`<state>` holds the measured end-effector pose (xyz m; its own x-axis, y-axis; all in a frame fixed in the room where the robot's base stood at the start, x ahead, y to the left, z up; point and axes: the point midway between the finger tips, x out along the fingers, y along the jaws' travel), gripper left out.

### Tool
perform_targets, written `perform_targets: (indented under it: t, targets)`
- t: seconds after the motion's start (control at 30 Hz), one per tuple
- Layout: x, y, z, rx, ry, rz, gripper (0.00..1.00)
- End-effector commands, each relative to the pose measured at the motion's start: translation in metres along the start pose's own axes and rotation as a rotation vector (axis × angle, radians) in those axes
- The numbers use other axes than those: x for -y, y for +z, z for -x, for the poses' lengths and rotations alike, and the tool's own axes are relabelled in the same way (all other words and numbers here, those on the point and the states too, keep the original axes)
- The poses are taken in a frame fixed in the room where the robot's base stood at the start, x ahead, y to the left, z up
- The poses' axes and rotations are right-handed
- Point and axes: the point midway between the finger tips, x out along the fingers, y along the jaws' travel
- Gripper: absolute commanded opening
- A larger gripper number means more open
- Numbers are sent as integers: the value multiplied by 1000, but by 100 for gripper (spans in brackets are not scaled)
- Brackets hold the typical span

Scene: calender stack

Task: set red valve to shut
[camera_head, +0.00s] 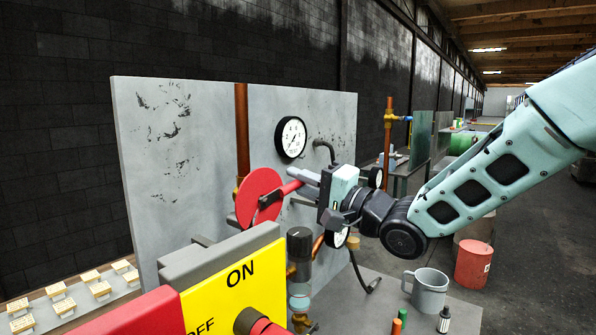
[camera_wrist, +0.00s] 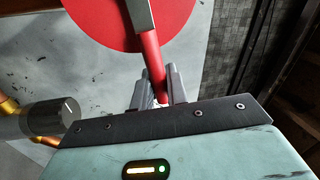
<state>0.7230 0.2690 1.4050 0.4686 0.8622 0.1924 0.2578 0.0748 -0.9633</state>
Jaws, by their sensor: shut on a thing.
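The red valve shows in the head view as a red disc (camera_head: 259,196) on a vertical copper pipe, in front of a grey panel. A red lever handle (camera_head: 287,189) sticks out from it to the right, slightly raised. My gripper (camera_head: 300,182) comes in from the right, shut on the handle. In the wrist view the red disc (camera_wrist: 135,18) is at the top. The handle (camera_wrist: 151,65) runs down from it, and its end is between my fingers (camera_wrist: 154,88). The fingers partly hide the handle's end.
A pressure gauge (camera_head: 291,138) sits above the valve on the grey panel (camera_head: 180,130). A yellow and red switch box (camera_head: 235,285) stands close in front, below the valve. A grey mug (camera_head: 429,290) and small bottles stand on the table at lower right. A dark knob (camera_wrist: 50,119) is left of my gripper.

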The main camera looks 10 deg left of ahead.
Motion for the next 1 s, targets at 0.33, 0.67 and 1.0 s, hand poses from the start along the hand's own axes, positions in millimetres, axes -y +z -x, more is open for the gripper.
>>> perform_targets:
  t: [0.33, 0.67, 1.0]
  targets:
    - [-15, 1, 3, -31, 3, -154, 0]
    - [-18, 2, 4, -38, 3, -188, 0]
    - [-18, 2, 4, -38, 5, -188, 35]
